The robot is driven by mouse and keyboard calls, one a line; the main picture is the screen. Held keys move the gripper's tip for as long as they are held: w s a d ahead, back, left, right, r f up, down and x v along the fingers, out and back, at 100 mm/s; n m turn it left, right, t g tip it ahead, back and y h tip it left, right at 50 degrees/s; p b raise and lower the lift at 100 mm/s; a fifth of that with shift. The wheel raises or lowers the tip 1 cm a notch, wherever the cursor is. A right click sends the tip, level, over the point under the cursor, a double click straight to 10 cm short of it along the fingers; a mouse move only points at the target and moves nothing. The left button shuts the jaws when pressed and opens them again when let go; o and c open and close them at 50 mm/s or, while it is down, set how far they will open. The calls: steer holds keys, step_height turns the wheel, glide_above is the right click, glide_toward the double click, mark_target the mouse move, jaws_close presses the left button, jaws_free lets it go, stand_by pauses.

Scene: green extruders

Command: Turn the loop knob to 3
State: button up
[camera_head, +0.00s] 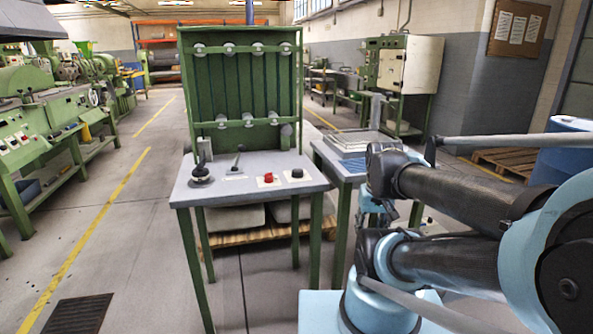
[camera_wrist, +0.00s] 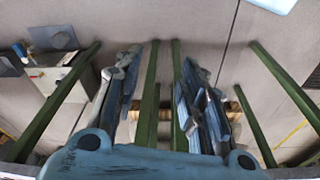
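A green-framed stand has a grey tabletop (camera_head: 225,188) with several controls. A black round knob (camera_head: 200,174) is at its left, a small lever (camera_head: 237,161) beside it, a red knob (camera_head: 268,178) near the front middle, and a black knob (camera_head: 296,174) at the right. Their labels are too small to read, so I cannot tell which is the loop knob. In the wrist view my gripper (camera_wrist: 160,62) has its two fingers apart with nothing between them; floor and green legs show beyond. In the camera_head view my arm is right of the stand, away from the knobs.
A green upright panel (camera_head: 245,85) with rows of pale discs rises behind the tabletop. A smaller side table (camera_head: 340,160) stands just right of it, partly behind my arm. A pallet (camera_head: 260,236) lies below. The floor in front and left is clear, with a dark grate (camera_head: 78,313).

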steer(key=shift+o, duration=1.2)
step_height(320, 180, up, 2)
steer(key=shift+a+r+n, duration=0.1)
steer(key=shift+a+n, duration=0.05)
steer(key=shift+n, duration=0.45)
step_height(320, 180, up, 20)
steer(key=n+g, duration=0.2)
steer(key=n, duration=2.9)
glide_above(297, 170)
steer(key=a, duration=0.1)
steer(key=shift+h, duration=0.4)
steer(key=f, duration=1.1)
steer(key=d+f, duration=0.1)
steer(key=f, duration=0.4)
steer(key=shift+s+f, duration=0.15)
steer(key=shift+f, duration=0.15)
steer(key=c, duration=1.1)
